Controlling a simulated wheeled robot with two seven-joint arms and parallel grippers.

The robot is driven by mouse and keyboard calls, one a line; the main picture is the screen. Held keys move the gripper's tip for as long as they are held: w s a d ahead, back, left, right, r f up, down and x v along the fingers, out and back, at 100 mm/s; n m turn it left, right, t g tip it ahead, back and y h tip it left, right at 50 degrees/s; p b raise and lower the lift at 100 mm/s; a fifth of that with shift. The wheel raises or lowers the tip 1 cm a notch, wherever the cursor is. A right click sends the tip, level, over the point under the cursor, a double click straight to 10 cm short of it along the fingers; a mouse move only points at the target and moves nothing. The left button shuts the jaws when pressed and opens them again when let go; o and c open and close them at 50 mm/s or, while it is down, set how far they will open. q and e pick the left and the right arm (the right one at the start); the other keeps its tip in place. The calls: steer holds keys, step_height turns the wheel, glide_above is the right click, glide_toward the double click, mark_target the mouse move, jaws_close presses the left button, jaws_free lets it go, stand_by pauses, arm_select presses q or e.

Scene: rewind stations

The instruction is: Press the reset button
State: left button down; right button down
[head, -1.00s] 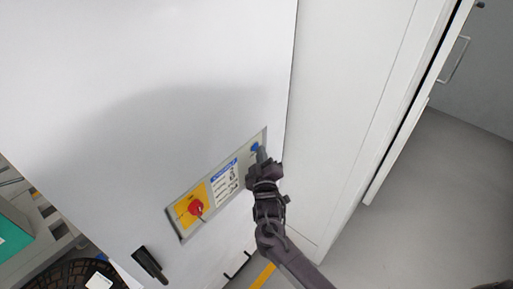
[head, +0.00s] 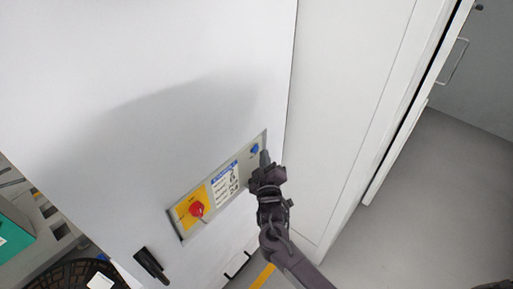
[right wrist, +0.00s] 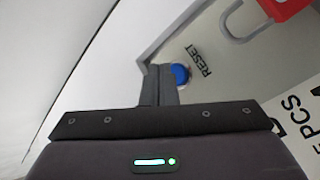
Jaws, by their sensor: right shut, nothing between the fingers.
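The blue reset button (head: 254,149) is at the upper right end of the control panel (head: 190,231) on the white cabinet. In the right wrist view the blue button (right wrist: 180,74) shows beside the label RESET, partly behind my fingertips. My right gripper (head: 265,158) is shut and empty, with its fingertips just right of and below the button. In the right wrist view the shut fingers (right wrist: 159,72) point at the panel close to the button; I cannot tell whether they touch it. My left gripper is not in view.
A red knob (head: 196,208) on a yellow plate is on the same panel, with a label plate (head: 225,184) between it and the button. A black handle (head: 151,264) sits lower left. Grey floor (head: 440,200) is open at the right.

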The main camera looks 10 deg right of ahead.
steer(key=s+d+p, duration=0.1)
steer(key=s, duration=0.1)
steer(key=s+d+p, duration=0.2)
stand_by(0.5)
stand_by(0.7)
steer(key=s+d+f+m+g+y+b, duration=0.1)
steer(key=s+f+g, duration=0.45)
steer(key=f, duration=0.95)
steer(key=s+d+f+m+g+y+b, duration=0.1)
steer(key=s+d+f+g, duration=0.15)
steer(key=s+f, duration=0.9)
steer(key=s+f+m+g, duration=0.1)
steer(key=s+f+g, duration=0.2)
steer(key=s+f, duration=0.4)
steer(key=s+d+f+m+g, duration=0.1)
steer(key=s+f+g, duration=0.2)
steer(key=s+f, duration=0.4)
steer(key=s+d+f+m+g+b, duration=0.1)
steer(key=s+f+g, duration=0.2)
steer(key=s+f, duration=0.4)
steer(key=s, duration=0.9)
steer(key=shift+s+m+g+y, duration=0.2)
steer(key=shift+m+g+y, duration=0.1)
steer(key=shift+m, duration=0.1)
